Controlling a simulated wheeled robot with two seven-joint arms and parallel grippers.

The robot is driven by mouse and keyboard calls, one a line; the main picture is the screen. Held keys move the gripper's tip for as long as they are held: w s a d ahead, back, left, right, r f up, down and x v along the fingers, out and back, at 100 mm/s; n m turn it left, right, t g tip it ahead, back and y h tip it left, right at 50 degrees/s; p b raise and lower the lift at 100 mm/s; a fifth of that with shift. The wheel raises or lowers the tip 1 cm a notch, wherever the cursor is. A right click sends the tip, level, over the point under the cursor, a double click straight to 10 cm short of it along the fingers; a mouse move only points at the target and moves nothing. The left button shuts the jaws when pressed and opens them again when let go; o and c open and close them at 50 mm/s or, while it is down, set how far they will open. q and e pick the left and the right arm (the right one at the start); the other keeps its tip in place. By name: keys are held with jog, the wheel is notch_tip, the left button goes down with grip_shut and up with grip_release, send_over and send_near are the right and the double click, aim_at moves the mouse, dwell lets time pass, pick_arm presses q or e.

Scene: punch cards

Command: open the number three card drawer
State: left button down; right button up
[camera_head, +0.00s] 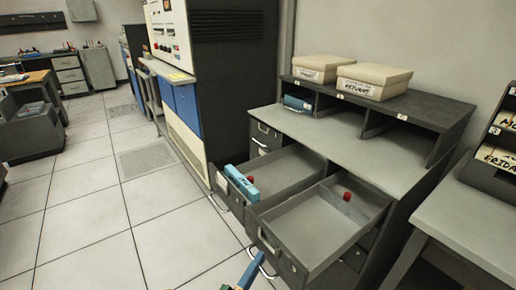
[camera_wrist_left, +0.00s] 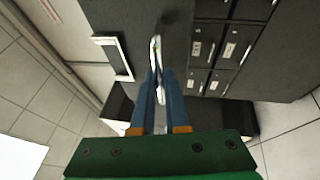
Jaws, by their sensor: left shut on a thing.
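A dark grey card cabinet (camera_head: 352,150) has two drawers pulled out, a left one (camera_head: 285,172) and a nearer right one (camera_head: 320,228). I cannot read which drawer is number three. My left gripper (camera_head: 250,272) is low in front of the cabinet, below the nearer open drawer. Its blue fingers (camera_wrist_left: 158,85) are shut on a pale drawer handle (camera_wrist_left: 156,50); this handle also shows in the head view (camera_head: 262,264). The drawer face behind that handle is mostly hidden in the head view. My right gripper is not in view.
A blue card stack (camera_head: 241,184) and a red knob (camera_head: 250,179) are at the left open drawer; another red knob (camera_head: 347,196) is in the nearer one. Two boxes (camera_head: 374,80) stand on top. The tiled floor (camera_head: 95,215) at left is free.

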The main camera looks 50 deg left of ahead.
pick_arm(q)
jog(key=shift+d+f, duration=0.1)
jog(key=shift+f, duration=0.05)
jog(key=c, duration=1.2)
grip_release()
jog(key=b+v, duration=0.1)
jog(key=v, duration=0.6)
jog(key=shift+b, duration=0.3)
